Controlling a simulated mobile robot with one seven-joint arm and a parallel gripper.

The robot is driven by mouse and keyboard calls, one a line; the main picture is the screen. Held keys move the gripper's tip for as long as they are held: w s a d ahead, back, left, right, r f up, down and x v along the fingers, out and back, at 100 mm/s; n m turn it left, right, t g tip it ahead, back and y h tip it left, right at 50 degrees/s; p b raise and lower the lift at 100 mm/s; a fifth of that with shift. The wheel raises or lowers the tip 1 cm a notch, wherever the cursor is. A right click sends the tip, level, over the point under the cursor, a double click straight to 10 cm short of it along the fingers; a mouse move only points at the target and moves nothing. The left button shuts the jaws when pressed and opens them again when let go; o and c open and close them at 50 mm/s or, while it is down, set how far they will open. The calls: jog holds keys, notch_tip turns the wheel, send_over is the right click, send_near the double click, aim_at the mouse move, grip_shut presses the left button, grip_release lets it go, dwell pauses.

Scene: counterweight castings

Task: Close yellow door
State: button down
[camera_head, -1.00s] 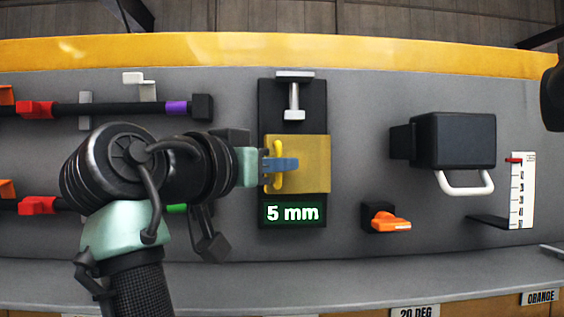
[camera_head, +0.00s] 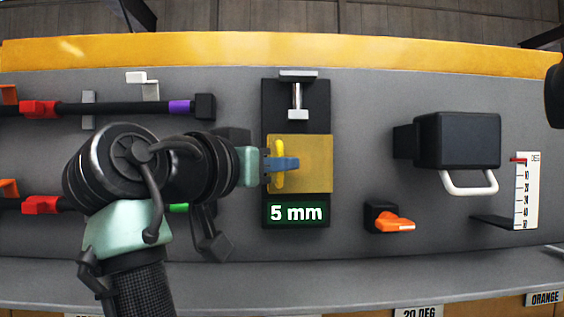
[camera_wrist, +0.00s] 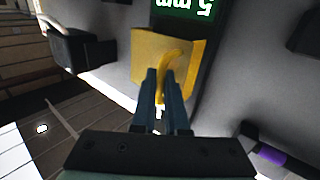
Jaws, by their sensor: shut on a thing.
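The yellow door (camera_head: 316,165) is a square panel on a black upright plate. It lies above a green-lit "5 mm" display (camera_head: 296,213) and below a silver T-shaped part (camera_head: 297,92). A yellow handle (camera_head: 278,178) stands along the door's left side. My gripper (camera_head: 284,164) reaches in from the left and its blue fingers are shut on the handle. In the wrist view the fingers (camera_wrist: 165,98) straddle the curved handle (camera_wrist: 172,62), with the door (camera_wrist: 150,56) behind. The panel looks nearly flat to the plate; I cannot tell whether a gap is left.
To the right are a black box (camera_head: 457,140) with a white handle, an orange knob (camera_head: 392,222) and a degree scale (camera_head: 526,190). To the left, dark bars carry red clamps (camera_head: 38,109). A grey ledge (camera_head: 400,279) runs below.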

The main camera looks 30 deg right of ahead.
jog(key=shift+w+a+r, duration=0.25)
jog(key=shift+a+r, duration=0.05)
jog(key=shift+r, duration=0.05)
jog(key=c, duration=1.2)
grip_release()
jog(key=b+v, duration=0.2)
jog(key=v, duration=0.2)
jog(key=b+v, duration=0.2)
jog(key=v, duration=0.2)
jog(key=b+v, duration=0.2)
jog(key=v, duration=0.2)
jog(key=shift+s+a+f, duration=0.2)
jog(key=shift+s+f, duration=0.05)
jog(key=shift+s, duration=0.25)
jog(key=shift+d, duration=0.1)
